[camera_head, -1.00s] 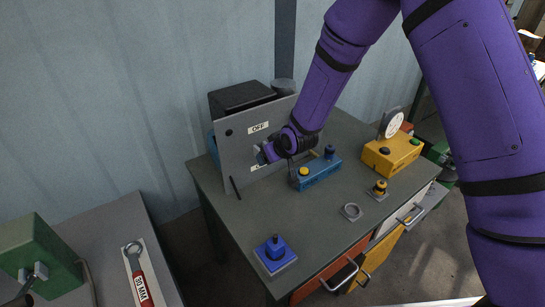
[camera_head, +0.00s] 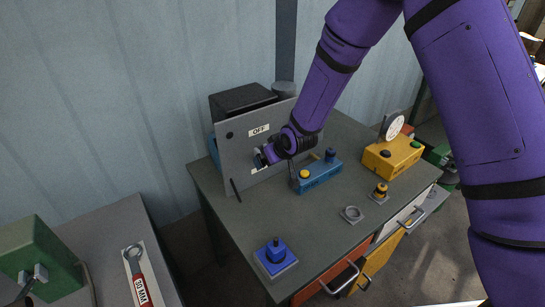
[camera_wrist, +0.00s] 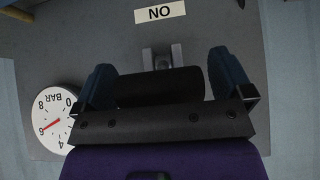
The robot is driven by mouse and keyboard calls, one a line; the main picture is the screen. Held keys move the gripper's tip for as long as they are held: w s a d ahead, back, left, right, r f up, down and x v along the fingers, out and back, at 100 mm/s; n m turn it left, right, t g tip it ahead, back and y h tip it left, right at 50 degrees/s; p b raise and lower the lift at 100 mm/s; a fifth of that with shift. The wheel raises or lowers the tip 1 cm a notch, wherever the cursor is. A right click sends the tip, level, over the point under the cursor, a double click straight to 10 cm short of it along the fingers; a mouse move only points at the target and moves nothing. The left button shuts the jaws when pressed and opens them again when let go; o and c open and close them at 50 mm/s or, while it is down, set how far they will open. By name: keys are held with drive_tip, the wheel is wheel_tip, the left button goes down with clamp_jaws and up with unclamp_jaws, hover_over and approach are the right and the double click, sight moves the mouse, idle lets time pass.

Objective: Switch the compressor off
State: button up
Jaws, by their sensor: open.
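The compressor's grey panel (camera_head: 226,155) stands on the workbench, with a black box (camera_head: 241,96) behind it. An OFF label (camera_head: 259,130) is on its upper part. A lower label, partly hidden by my gripper, reads as NO in the wrist view (camera_wrist: 160,13). In the head view my gripper (camera_head: 264,156) hides the lever.
A white BAR gauge (camera_wrist: 57,113) with a red needle near 6 sits beside my gripper. A blue button box (camera_head: 318,174), a yellow box (camera_head: 391,155) and a blue block (camera_head: 276,254) stand on the bench. A wrench (camera_head: 137,275) lies on the left table.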

drive_tip(key=v, duration=1)
drive_tip(key=shift+s+r, duration=0.2)
drive_tip(key=shift+r, duration=0.1)
drive_tip(key=shift+d, duration=0.15)
